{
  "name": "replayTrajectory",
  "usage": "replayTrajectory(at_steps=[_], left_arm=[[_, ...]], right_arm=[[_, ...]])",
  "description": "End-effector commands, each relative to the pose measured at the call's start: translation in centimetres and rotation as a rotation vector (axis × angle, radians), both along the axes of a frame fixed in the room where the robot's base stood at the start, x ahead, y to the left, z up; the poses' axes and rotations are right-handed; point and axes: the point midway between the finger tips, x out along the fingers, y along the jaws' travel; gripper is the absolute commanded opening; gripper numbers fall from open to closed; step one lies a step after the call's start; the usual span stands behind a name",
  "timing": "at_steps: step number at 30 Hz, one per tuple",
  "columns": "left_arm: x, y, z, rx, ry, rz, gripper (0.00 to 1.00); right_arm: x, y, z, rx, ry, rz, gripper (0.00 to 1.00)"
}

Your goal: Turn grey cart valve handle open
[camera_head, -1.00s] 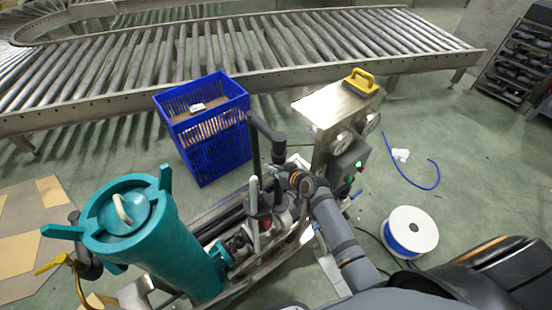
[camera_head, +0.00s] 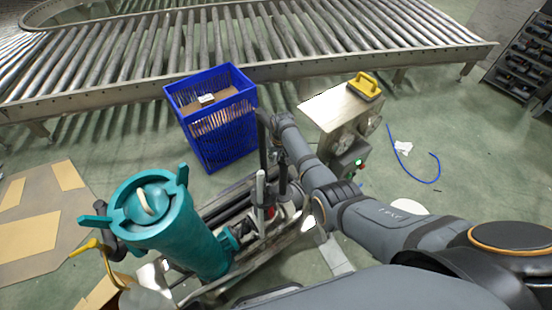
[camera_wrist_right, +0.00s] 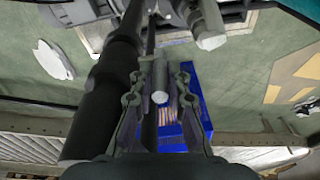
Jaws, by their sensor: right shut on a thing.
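The cart (camera_head: 245,265) stands low in the middle of the head view, with its teal vessel (camera_head: 195,235) at its left. My right gripper (camera_head: 277,150) is over the cart, beside a dark upright bar (camera_head: 262,140). In the right wrist view its fingers (camera_wrist_right: 161,100) are closed around a slim rod with a round grey end, which seems to be the grey valve handle (camera_wrist_right: 160,97). How it joins the valve is hidden. A pale lever (camera_head: 260,190) stands lower, apart from the fingers. My left gripper is not in view.
A blue crate (camera_head: 215,135) stands close behind the cart. A roller conveyor (camera_head: 200,60) crosses the back. A blue hose (camera_head: 415,178) lies on open floor at right.

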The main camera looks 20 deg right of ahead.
Motion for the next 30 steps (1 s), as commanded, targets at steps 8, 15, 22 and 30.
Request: replayTrajectory(at_steps=[8, 15, 22, 30], left_arm=[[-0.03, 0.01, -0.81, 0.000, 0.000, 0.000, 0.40], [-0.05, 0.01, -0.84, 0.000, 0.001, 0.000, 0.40], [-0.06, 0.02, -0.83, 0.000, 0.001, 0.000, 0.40], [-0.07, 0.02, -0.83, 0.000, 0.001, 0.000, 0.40]], right_arm=[[0.18, 0.05, -0.05, -0.024, 0.065, 0.000, 0.00], [0.11, 0.07, -0.05, -0.027, 0.076, 0.000, 0.00], [0.12, 0.08, -0.05, -0.026, 0.075, 0.000, 0.00], [0.19, 0.04, 0.01, -0.026, 0.073, 0.000, 0.38]])
